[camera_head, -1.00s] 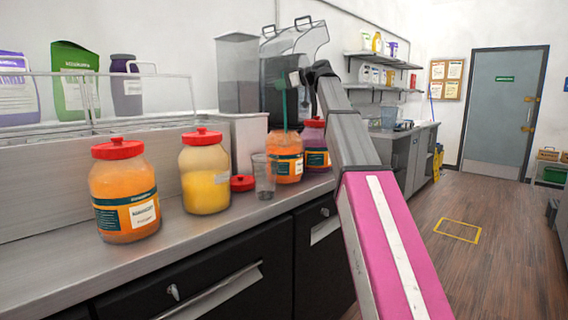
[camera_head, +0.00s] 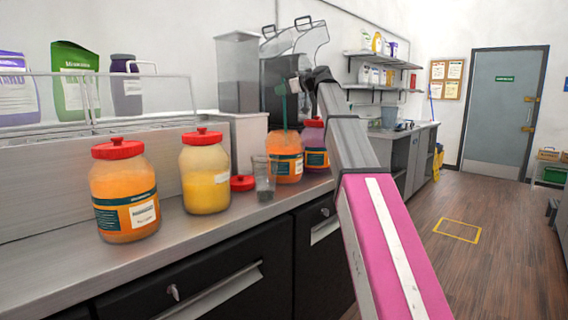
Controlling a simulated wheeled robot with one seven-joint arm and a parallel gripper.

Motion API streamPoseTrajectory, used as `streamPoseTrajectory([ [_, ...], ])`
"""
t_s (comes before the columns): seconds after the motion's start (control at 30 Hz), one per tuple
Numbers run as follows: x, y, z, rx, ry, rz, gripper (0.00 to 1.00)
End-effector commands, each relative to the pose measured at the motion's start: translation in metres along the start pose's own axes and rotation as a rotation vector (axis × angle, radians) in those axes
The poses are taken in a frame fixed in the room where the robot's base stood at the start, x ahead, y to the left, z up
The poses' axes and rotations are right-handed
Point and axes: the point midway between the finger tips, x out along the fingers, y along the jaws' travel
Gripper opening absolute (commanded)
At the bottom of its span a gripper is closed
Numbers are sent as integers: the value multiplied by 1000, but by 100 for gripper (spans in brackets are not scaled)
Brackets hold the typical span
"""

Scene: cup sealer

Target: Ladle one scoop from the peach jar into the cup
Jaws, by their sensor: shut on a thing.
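The open peach jar (camera_head: 285,158) stands on the counter, orange with a dark green label and no lid on it. A green ladle handle (camera_head: 284,108) rises upright above its mouth; the ladle's lower end is hidden in the jar. My gripper (camera_head: 297,84) is shut on the top of the ladle, above the jar; its fingers are small and partly hidden by my wrist. The clear cup (camera_head: 263,176) stands just left of the jar, in front of it. A red lid (camera_head: 243,183) lies on the counter left of the cup.
Two closed jars with red lids, one orange (camera_head: 124,200) and one yellow (camera_head: 205,180), stand at the left. A dark machine (camera_head: 290,75) and a grey container (camera_head: 238,75) stand behind.

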Motion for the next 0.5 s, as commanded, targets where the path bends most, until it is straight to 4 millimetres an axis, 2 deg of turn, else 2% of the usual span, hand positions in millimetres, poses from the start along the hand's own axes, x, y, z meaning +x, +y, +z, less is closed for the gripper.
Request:
streamPoseTrajectory([
  [0.5, -1, 1, -5, 0, 1, 0, 0],
])
